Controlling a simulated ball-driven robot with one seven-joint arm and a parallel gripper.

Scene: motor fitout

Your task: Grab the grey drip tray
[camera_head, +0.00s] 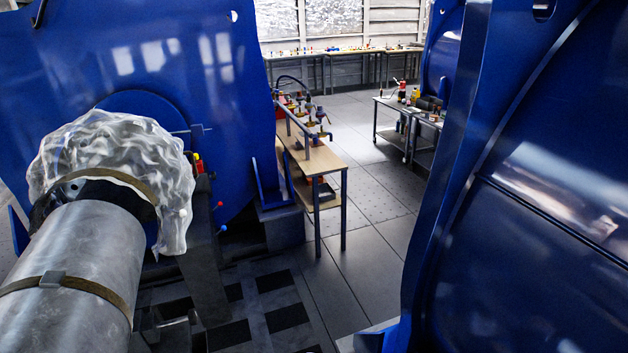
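I cannot make out a grey drip tray for certain in this view. A dark, flat item (322,191) lies on the lower shelf of the wooden-topped bench, too small to tell what it is. My gripper does not show in the view.
A large grey shaft (80,275) with a plastic-wrapped end (120,165) stands at left before a blue housing (150,60). Another blue housing (560,190) fills the right. The bench (322,157) holds valves. A tool cart (392,104) stands behind. Tiled floor (370,190) between is clear.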

